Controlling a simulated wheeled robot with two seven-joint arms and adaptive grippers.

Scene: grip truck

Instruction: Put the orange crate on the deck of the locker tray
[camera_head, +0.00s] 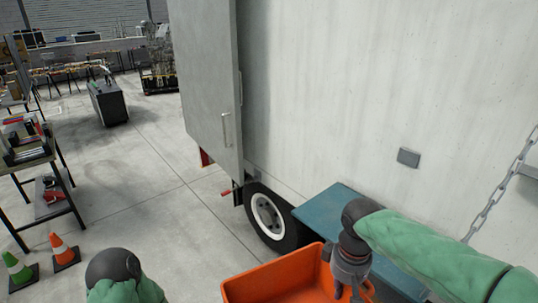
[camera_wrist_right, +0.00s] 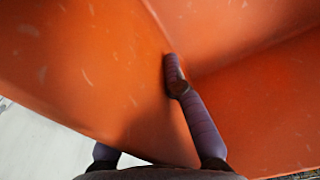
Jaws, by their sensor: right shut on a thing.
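The orange crate (camera_head: 262,283) is an open box at the bottom middle of the head view, cut off by the lower edge. My right gripper (camera_head: 347,287) is shut on its right-hand wall. In the right wrist view one finger lies inside the crate (camera_wrist_right: 80,60) and the other is mostly hidden beyond the wall. The blue-teal flat top beside the truck (camera_head: 330,203) looks like the locker tray's deck. It lies behind and right of the crate, partly hidden by my right arm. Only part of my left arm shows, at bottom left; its gripper is out of view.
The truck's pale side wall (camera_head: 330,90) rises behind the deck, with a wheel (camera_head: 268,215) at its left and a chain (camera_head: 500,185) at right. Traffic cones (camera_head: 63,250) and a shelf table (camera_head: 30,155) stand at left. The floor between is clear.

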